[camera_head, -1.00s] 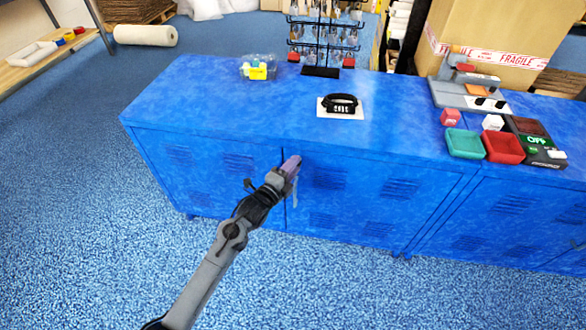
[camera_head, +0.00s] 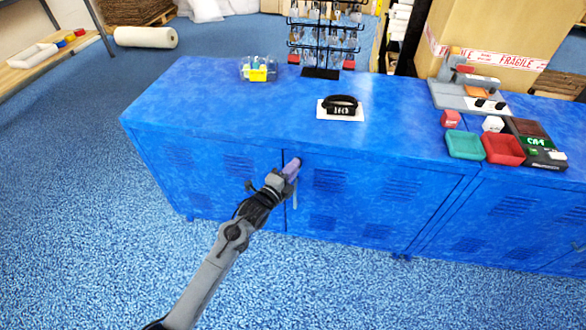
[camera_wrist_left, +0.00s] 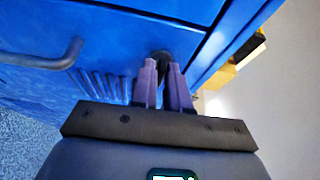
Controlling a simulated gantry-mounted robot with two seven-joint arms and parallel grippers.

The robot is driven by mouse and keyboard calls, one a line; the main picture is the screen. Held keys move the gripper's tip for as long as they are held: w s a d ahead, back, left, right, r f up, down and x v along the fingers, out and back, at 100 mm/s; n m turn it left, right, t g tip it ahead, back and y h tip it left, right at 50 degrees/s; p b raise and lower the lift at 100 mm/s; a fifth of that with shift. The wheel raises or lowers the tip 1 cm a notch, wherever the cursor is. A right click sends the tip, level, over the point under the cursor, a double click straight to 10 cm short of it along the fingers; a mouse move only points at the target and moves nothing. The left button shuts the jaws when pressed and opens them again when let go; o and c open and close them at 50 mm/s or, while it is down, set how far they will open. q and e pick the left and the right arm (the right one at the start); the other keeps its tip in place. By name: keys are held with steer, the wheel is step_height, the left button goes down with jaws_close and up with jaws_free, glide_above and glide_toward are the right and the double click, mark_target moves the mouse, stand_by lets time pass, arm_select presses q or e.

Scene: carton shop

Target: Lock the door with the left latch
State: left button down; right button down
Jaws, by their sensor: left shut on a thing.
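The blue cabinet (camera_head: 215,160) has slatted doors on its front. My left gripper (camera_head: 293,167) is at the upper part of the cabinet front, close to the seam between two doors. In the left wrist view, its purple fingers (camera_wrist_left: 164,70) are close together around a small dark latch knob (camera_wrist_left: 162,54) on the blue door face. The gripper is shut on this latch. The fingers hide most of the latch, and it cannot be made out in the head view. A grey bar handle (camera_wrist_left: 45,60) is on the door to the left in the wrist view. My right gripper is not in view.
On the cabinet top are a black banded device (camera_head: 340,105) on a white card, a yellow item (camera_head: 258,73), a key rack (camera_head: 322,40), a green tray (camera_head: 464,144) and a red tray (camera_head: 503,149). The floor (camera_head: 90,250) in front is clear.

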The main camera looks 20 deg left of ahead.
arm_select(q)
steer(key=n+t+y+b, duration=0.1)
steer(key=n+y, duration=0.1)
steer(key=n, duration=0.5)
steer(key=n+t+y+b, duration=0.1)
steer(key=n+t+y, duration=0.1)
steer(key=n, duration=0.5)
steer(key=n+t+y, duration=0.1)
steer(key=n+y, duration=0.2)
steer(key=n, duration=0.4)
steer(key=shift+d+f+n+t+y+b, duration=0.3)
steer(key=shift+n+b, duration=0.1)
steer(key=shift+n, duration=0.3)
steer(key=c, duration=1.2)
jaws_free()
